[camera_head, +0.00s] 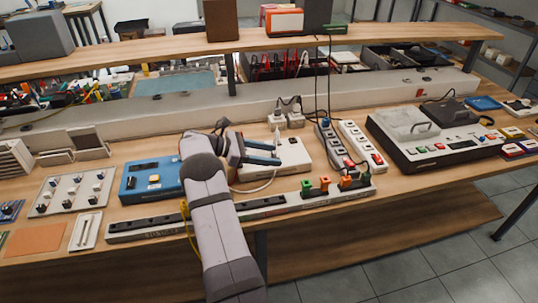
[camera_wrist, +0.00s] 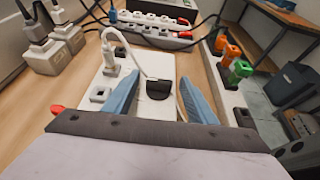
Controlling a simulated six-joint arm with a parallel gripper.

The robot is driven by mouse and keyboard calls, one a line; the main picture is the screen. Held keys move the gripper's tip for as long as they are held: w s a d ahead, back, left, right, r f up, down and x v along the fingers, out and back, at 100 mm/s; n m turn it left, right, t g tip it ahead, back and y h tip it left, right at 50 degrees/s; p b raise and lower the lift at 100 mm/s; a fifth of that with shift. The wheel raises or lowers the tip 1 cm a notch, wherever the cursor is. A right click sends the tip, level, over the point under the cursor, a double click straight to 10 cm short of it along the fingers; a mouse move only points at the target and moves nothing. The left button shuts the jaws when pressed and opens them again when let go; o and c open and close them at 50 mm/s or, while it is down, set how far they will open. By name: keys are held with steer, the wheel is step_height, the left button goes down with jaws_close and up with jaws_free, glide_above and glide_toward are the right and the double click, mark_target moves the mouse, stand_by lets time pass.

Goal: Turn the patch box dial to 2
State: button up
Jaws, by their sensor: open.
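The patch box (camera_head: 296,153) is a flat white box on the bench, just right of my gripper in the head view. It also shows in the wrist view (camera_wrist: 150,65), with a white plug and cable at its far left part. Its dial (camera_wrist: 159,89) is a dark knob, seen between my two blue fingers in the wrist view. My gripper (camera_head: 279,154) is open, with one finger on each side of the dial; it also shows in the wrist view (camera_wrist: 159,78). I cannot tell whether the fingers touch the dial. The dial's setting and markings are not readable.
A blue box (camera_head: 150,180) lies left of my gripper. A long socket strip (camera_head: 265,207) with green and orange plugs runs along the front edge. White power strips (camera_head: 360,147) and a grey device (camera_head: 435,140) stand to the right. Plugged adapters (camera_head: 287,110) sit behind.

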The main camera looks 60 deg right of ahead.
steer(key=b+v, duration=0.1)
steer(key=v, duration=0.5)
steer(key=shift+w+a, duration=0.15)
steer(key=shift+w+a+r+b, duration=0.25)
steer(key=shift+a+b, duration=0.05)
